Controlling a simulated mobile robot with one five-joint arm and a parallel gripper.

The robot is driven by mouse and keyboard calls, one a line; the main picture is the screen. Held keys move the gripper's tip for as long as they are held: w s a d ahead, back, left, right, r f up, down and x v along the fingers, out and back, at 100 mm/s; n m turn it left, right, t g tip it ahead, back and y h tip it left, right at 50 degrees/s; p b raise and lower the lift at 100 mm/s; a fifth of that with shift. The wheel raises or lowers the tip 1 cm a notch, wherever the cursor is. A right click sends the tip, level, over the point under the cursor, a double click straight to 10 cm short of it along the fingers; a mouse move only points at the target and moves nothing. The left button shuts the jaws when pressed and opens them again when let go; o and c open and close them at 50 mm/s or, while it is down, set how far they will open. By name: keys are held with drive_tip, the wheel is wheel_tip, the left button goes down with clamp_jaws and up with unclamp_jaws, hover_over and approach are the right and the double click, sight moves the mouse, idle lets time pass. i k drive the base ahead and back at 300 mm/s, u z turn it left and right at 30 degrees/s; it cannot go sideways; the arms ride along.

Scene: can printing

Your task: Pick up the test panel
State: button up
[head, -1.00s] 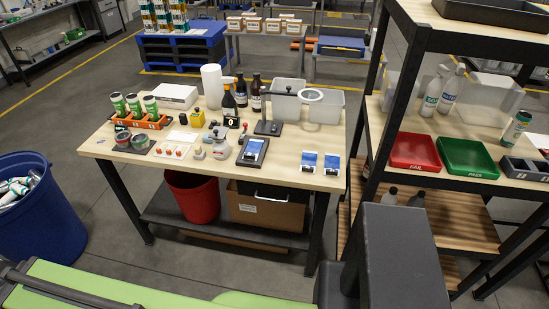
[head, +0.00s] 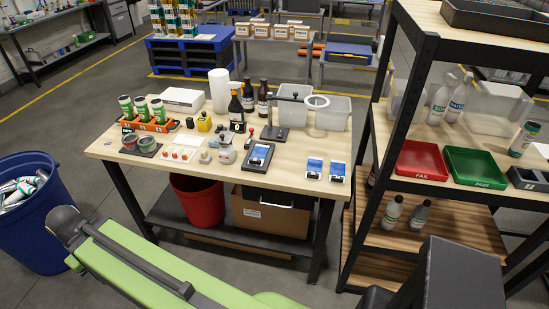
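Two small blue-and-white panels lie side by side near the front right edge of the wooden worktable (head: 290,180): a left panel (head: 314,168) and a right panel (head: 337,172). They look alike, and I cannot tell which is the test panel, or whether it is one of them. A dark handheld device with a screen (head: 258,156) lies to their left. My green arm link stretches across the bottom left of the view, in front of and below the table. My gripper is not visible, and nothing of mine touches the panels.
Behind the panels stand a magnifier on a stand (head: 316,101), clear bins (head: 333,115) and dark bottles (head: 248,95). At right, a shelf holds a red FAIL tray (head: 421,160) and a green PASS tray (head: 474,167). A blue barrel (head: 30,225) stands at left.

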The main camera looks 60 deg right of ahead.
sight(259, 153)
drive_tip(key=z, duration=0.3)
drive_tip(key=i, duration=1)
drive_tip(key=u, duration=0.05)
